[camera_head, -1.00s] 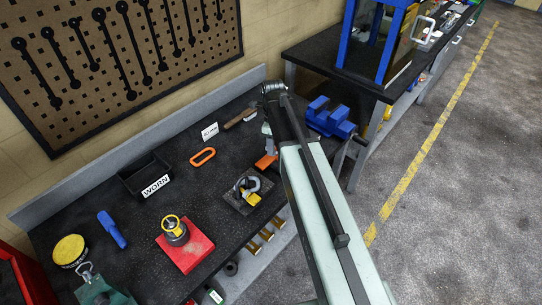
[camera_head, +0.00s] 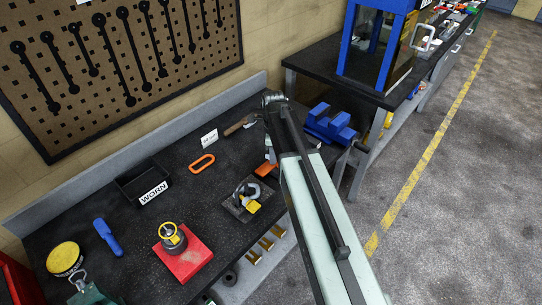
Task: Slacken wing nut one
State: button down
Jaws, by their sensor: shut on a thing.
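My arm reaches from the bottom edge up to its bend above the bench, right of centre. From there it turns down toward the bench, and my jaws and whatever is between them are hidden behind my own arm. An orange piece (camera_head: 264,168) shows at the left edge of my arm. I cannot tell what it belongs to. I cannot make out wing nut one. A dark plate (camera_head: 237,211) with a metal ring-shaped part (camera_head: 244,190) and a yellow piece (camera_head: 253,207) lies left of my arm.
A blue vise (camera_head: 331,127) stands right of my arm. Grey floor lies open at right.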

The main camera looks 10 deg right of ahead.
jog(key=shift+s, duration=0.1)
jog(key=c, duration=1.3)
grip_release()
jog(key=shift+r, duration=0.1)
notch_tip(320, 180, up, 8)
jog(key=p, duration=0.8)
jog(key=shift+f, duration=0.2)
jog(key=shift+c, duration=0.2)
